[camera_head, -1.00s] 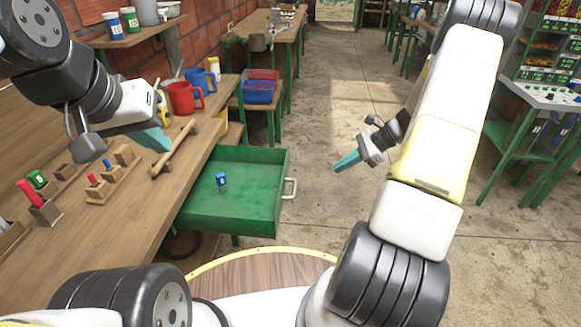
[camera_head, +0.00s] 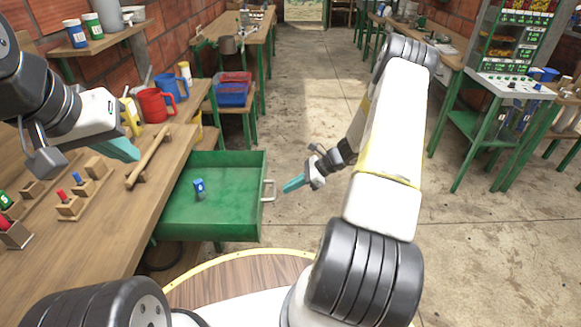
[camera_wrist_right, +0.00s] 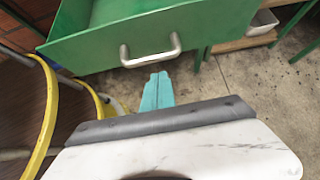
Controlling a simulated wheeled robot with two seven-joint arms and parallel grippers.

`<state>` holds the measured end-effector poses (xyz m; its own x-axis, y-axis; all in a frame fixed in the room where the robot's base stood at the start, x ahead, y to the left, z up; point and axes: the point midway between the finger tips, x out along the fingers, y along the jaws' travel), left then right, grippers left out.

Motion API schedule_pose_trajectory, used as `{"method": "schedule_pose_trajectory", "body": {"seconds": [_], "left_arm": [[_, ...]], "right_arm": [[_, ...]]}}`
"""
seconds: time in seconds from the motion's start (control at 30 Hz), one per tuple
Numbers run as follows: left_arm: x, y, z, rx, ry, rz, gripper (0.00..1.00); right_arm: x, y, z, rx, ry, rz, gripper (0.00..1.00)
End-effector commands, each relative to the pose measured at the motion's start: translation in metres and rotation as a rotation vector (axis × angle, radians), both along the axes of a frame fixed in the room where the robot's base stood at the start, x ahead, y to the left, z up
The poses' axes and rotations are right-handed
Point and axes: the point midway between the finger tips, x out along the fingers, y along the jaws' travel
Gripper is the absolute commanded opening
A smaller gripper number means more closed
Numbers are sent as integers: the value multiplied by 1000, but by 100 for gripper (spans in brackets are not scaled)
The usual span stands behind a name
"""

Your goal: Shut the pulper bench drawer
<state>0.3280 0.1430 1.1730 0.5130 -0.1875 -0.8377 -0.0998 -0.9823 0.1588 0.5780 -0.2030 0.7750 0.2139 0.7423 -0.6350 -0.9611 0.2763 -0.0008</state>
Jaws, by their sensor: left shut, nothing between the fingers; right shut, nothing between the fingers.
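The green bench drawer (camera_head: 225,222) stands pulled out from the wooden bench (camera_head: 110,225), with a small blue item (camera_head: 199,188) inside it. Its pale bar handle (camera_head: 269,190) is on the front face, and the handle also shows in the right wrist view (camera_wrist_right: 150,54). My right gripper (camera_head: 285,189) is shut and empty, just right of the handle in the head view. In the right wrist view its teal fingertips (camera_wrist_right: 158,78) appear just below the handle; I cannot tell whether they touch. My left gripper (camera_head: 134,157) is shut and empty above the bench top.
A red mug (camera_head: 153,104), a blue jug (camera_head: 170,88) and a wooden bar (camera_head: 148,157) sit on the bench. Blue and red bins (camera_head: 232,92) stand on a low shelf behind. The concrete floor right of the drawer is clear.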

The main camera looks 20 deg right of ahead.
Motion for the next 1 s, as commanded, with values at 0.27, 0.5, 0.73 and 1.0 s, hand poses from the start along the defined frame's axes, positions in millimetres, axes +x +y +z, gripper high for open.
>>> {"method": "schedule_pose_trajectory", "body": {"seconds": [0.27, 0.5, 0.73, 1.0], "left_arm": [[0, 0, 0, 0, 0, 0, 0], [0, 0, 0, 0, 0, 0, 0], [0, 0, 0, 0, 0, 0, 0], [0, 0, 0, 0, 0, 0, 0]], "right_arm": [[4, 15, 3, 0, 0, 0, 0], [4, 15, 3, 0, 1, -1, 0], [6, 23, 3, 1, 1, 2, 0], [17, 68, 3, 4, 1, 4, 0]]}}
